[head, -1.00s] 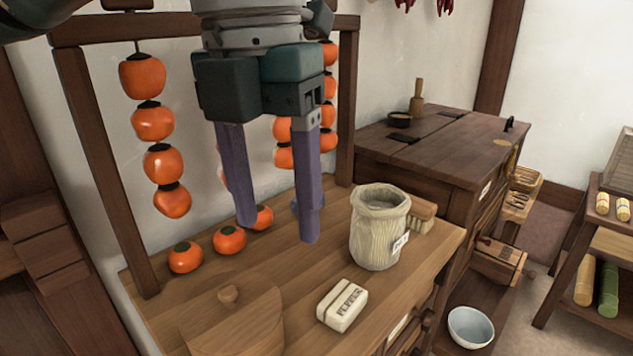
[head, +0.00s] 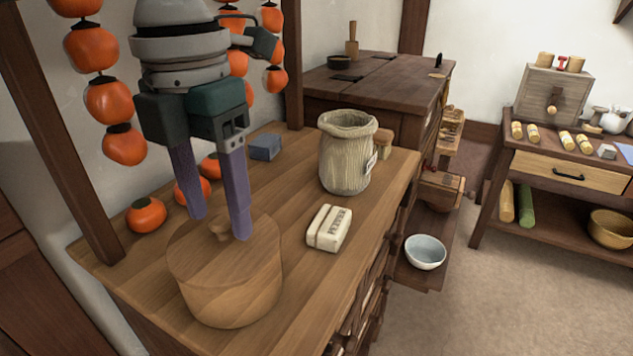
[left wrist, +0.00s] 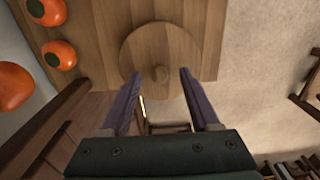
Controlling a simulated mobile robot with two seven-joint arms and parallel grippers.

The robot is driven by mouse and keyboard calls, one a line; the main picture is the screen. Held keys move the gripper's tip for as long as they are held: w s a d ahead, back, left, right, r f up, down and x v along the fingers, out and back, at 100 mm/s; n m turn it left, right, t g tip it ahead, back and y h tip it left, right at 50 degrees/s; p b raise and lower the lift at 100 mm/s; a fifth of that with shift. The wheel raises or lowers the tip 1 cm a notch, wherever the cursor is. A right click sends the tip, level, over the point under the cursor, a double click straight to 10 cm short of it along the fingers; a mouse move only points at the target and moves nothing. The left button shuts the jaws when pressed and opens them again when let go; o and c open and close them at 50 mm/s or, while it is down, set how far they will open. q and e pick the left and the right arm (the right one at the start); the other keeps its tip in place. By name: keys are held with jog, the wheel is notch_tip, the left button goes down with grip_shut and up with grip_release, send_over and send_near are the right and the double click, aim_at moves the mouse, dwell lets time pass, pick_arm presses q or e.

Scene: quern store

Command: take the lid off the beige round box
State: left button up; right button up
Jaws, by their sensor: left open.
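The beige round box (head: 232,294) stands on the near end of the wooden counter, with its flat wooden lid (head: 190,257) on it. A small knob (head: 219,228) rises from the middle of the lid. My left gripper (head: 218,228) is open and points down over the lid, its two purple fingers to either side of the knob in the head view. In the left wrist view the lid (left wrist: 145,50) and its knob (left wrist: 160,73) lie ahead of the open fingers, near the middle between them. I cannot tell how high the fingertips are. My right gripper is not in view.
A white packet marked PEPPER (head: 329,228) and a beige sack-like jar (head: 345,160) stand right of the box. Loose persimmons (head: 146,214) lie behind it, and a grey-blue block (head: 265,146) farther back. Strings of persimmons (head: 109,100) hang from a wooden frame.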

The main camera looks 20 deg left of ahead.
pick_arm(q)
jog(key=shift+f, duration=0.35)
jog(key=shift+c, duration=0.4)
grip_shut()
